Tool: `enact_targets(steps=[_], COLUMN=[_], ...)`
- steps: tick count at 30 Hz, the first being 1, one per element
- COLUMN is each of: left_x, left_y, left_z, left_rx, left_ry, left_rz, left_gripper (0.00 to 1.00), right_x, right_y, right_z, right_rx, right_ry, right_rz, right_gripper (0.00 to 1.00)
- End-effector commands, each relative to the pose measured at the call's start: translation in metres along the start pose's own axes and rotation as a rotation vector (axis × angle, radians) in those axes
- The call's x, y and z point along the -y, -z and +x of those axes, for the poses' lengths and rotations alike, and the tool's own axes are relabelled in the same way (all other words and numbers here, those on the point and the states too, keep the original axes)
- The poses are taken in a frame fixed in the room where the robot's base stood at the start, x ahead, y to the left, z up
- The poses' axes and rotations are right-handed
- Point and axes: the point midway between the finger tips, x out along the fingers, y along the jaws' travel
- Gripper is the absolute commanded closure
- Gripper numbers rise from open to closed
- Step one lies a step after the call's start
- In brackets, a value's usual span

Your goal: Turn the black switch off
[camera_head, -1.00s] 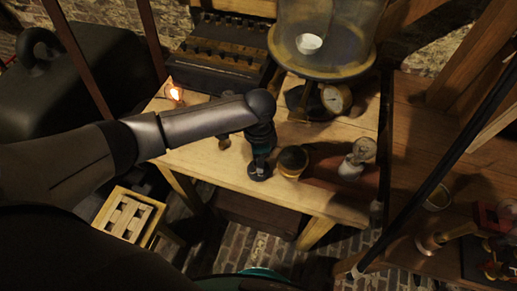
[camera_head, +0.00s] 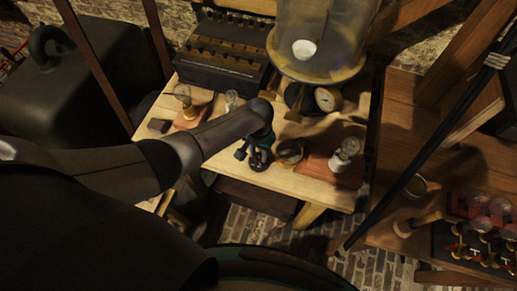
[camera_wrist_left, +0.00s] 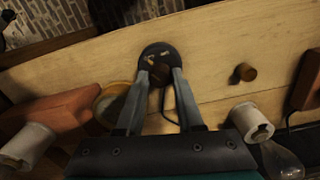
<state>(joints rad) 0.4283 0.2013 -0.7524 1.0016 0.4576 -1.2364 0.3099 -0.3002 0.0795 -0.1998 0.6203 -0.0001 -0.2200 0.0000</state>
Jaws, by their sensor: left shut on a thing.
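The black switch (camera_head: 265,162) has a round black base and lies near the front edge of the wooden workbench (camera_head: 315,192). In the left wrist view the switch (camera_wrist_left: 153,50) sits between my fingertips, with a small dark knob at its middle. My left gripper (camera_wrist_left: 160,76) is shut on that knob; the finger on each side hides part of it. In the head view my left gripper (camera_head: 257,150) points down at the switch, partly hidden by my arm. A bulb (camera_head: 183,91) on a wooden base stands at the back left, without a glow. My right gripper is not in view.
A brass-rimmed cup (camera_head: 290,152) is close to the right of the switch. Beyond it a bulb in a white socket (camera_head: 343,155) stands on a reddish base. A large glass jar (camera_head: 325,40) and a gauge (camera_head: 327,98) are behind. A black pole (camera_head: 430,150) slants at right.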

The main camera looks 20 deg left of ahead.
Motion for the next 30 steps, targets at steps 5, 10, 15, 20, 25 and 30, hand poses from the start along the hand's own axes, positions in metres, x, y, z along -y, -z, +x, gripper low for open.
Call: enact_targets(steps=[5, 10, 15, 20, 25, 30], left_x=[-0.0015, -0.0008, -0.0007, -0.0005, -0.0004, -0.0003], left_y=[0.0007, 0.0012, 0.0013, 0.0016, 0.0018, 0.0018], left_z=[-0.0018, -0.0014, -0.0009, -0.0008, -0.0008, -0.0009], left_rx=[-0.001, -0.003, -0.003, -0.004, -0.004, -0.004], left_ry=[-0.003, -0.002, -0.002, -0.001, -0.002, -0.002], left_rz=[-0.093, -0.147, -0.172, -0.178, -0.178, -0.177], left_gripper=[1.0, 1.0, 1.0, 1.0, 1.0, 0.54], right_x=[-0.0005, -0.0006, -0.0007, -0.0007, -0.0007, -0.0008], right_y=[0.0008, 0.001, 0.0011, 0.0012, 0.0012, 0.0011], right_z=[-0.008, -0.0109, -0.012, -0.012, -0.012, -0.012], right_rx=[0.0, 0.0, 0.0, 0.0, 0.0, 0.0], right_ry=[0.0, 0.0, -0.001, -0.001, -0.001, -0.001], right_rz=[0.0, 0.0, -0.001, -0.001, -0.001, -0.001], right_gripper=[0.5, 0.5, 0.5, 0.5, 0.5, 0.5])
